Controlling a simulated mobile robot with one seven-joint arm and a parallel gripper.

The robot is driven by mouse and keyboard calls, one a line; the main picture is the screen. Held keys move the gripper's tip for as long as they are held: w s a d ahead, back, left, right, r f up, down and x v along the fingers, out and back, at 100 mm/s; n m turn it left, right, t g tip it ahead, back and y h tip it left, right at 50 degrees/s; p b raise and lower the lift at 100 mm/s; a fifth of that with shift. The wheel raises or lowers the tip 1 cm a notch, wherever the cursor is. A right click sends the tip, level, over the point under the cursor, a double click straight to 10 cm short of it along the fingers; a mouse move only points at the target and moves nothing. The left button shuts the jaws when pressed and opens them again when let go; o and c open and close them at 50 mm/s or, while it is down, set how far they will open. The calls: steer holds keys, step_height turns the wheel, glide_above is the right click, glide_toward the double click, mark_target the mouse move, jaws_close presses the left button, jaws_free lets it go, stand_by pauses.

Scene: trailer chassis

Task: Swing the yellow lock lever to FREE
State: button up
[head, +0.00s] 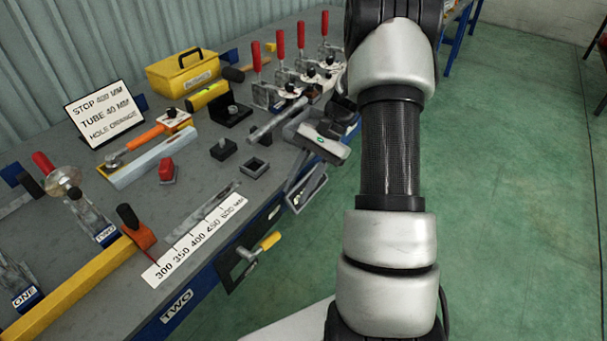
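The yellow lock lever (270,241) sticks out to the upper right from a grey pivot. It is mounted on a dark plate (236,272) at the bench's front edge, below the white scale strip. No FREE marking is legible on the plate. My gripper (295,198) hangs by the front edge of the bench, above and to the right of the lever and apart from it. Its two fingers point down and left with a gap between them, and nothing shows between them. The fingertips are small in this view.
A scale strip (197,240) runs along the bench front (205,215). Behind it are a red-knobbed block (167,171), dark square blocks, a grey tube (275,120), red-handled clamps and a yellow toolbox (183,72). A yellow bar (75,290) crosses at left. Green floor on the right is clear.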

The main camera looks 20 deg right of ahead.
steer(key=shift+v, duration=1.35)
steer(key=shift+a, duration=0.25)
steer(key=c, duration=0.6)
steer(key=s+a+h, duration=0.1)
steer(key=s+a+r+t+h+b, duration=0.1)
steer(key=a, duration=0.1)
steer(key=s+a+r+t+h+b, duration=0.1)
steer(key=a, duration=0.1)
steer(key=shift+s+a+h, duration=0.15)
steer(key=shift+a+h, duration=0.05)
steer(key=shift+h, duration=0.2)
jaws_close()
steer(key=b, duration=0.4)
glide_toward(271, 238)
steer(key=x, duration=0.6)
steer(key=shift+a+f, duration=0.15)
steer(key=shift+f, duration=0.05)
